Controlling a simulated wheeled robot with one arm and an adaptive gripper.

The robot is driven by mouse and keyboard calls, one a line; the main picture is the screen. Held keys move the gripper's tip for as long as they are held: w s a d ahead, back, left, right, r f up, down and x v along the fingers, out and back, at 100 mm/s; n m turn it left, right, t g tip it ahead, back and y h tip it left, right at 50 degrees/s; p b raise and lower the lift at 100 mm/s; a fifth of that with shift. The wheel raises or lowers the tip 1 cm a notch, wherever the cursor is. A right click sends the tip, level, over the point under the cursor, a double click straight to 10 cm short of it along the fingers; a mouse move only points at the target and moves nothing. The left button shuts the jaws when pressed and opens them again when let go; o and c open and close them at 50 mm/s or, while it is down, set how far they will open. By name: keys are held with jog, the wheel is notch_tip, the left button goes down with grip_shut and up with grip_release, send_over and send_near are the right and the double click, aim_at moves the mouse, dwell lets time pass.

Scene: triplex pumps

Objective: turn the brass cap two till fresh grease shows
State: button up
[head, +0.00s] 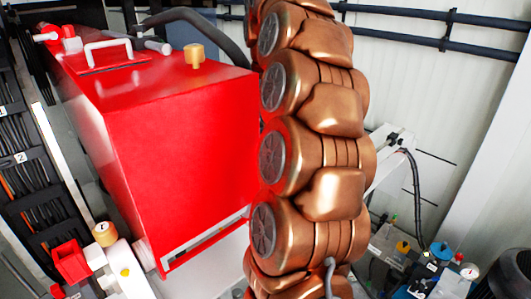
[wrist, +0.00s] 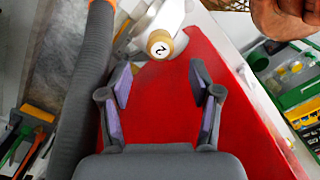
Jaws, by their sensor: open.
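A brass cap (wrist: 160,43) with a white disc on its end shows in the wrist view; the dark mark reads as a tilted 2. It sits on a white fitting (wrist: 155,22). My gripper (wrist: 160,80) is open and empty. The cap lies beyond the fingertips, roughly centred between them in the picture, with no visible contact. No fresh grease shows at the cap. In the head view the gripper is out of sight, and my large copper-coloured arm covers the middle.
A big red housing (head: 180,160) with a white handle (head: 108,52) and a plain brass knob (head: 194,56) fills the left. Another brass cap (head: 104,233) with a white disc is at lower left. A dark ribbed hose (wrist: 84,90) runs left of my gripper; a green case (wrist: 290,85) lies right.

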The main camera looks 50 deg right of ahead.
notch_tip(320, 180, down, 4)
jog(key=b, duration=0.3)
jog(key=shift+s+p, duration=0.1)
jog(key=shift+p, duration=0.25)
jog(key=shift+f, duration=1)
jog(key=shift+c, duration=0.3)
jog(key=c, duration=1.1)
jog(key=shift+f, duration=0.1)
